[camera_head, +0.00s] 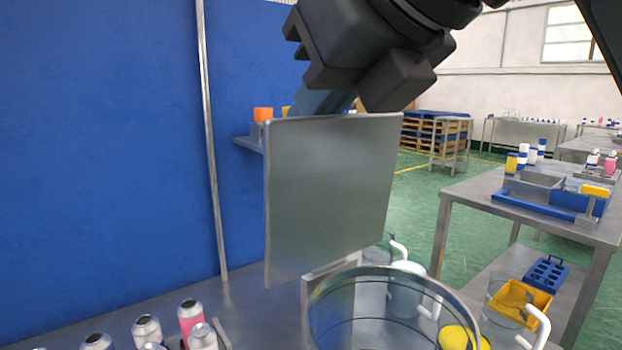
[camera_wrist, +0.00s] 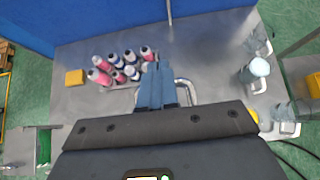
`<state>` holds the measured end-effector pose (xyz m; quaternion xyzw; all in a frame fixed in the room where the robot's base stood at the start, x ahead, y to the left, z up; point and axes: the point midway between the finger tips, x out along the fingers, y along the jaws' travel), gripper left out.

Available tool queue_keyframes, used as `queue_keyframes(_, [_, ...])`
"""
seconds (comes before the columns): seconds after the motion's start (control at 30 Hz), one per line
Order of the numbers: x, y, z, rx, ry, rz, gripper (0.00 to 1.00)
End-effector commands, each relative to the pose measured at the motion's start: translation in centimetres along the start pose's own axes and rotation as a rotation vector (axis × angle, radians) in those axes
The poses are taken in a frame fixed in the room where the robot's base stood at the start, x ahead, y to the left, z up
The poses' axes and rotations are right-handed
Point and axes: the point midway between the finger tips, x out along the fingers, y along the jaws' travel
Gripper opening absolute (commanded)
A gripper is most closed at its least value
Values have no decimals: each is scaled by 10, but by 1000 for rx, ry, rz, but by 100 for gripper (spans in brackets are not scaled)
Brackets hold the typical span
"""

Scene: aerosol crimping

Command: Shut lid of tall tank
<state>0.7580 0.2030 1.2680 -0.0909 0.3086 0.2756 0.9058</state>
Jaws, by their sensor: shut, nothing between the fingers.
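The lid (camera_head: 330,200) is a flat grey square plate. It stands up nearly vertical, tilted slightly, in the middle of the head view. Below it is the round clear rim of the tall tank (camera_head: 325,318), cut off by the bottom edge; its opening is uncovered. My gripper (camera_head: 322,102) is at the lid's top edge, its blue fingers coming down behind it; the lid hides the tips, so contact cannot be told. In the wrist view, the closed fingers (camera_wrist: 160,67) are empty, and part of the tank's rim (camera_wrist: 188,88) shows beside them.
Several small cans (camera_head: 190,318) stand at the front left of the metal bench (camera_head: 255,300). Clear jugs with white handles (camera_head: 408,282) stand right of the tank. A blue wall panel (camera_head: 100,140) is behind. Another table (camera_head: 480,195) stands at the right across a green floor.

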Motion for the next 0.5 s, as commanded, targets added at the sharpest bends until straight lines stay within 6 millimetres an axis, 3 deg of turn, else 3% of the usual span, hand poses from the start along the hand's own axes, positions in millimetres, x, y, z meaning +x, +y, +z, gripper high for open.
queue_keyframes(0.03, [8,2,-22,-9,58,1,0])
queue_keyframes(0.3, [-3,2,-32,-10,57,2,0])
queue_keyframes(0.5, [-9,2,-25,-8,53,1,0])
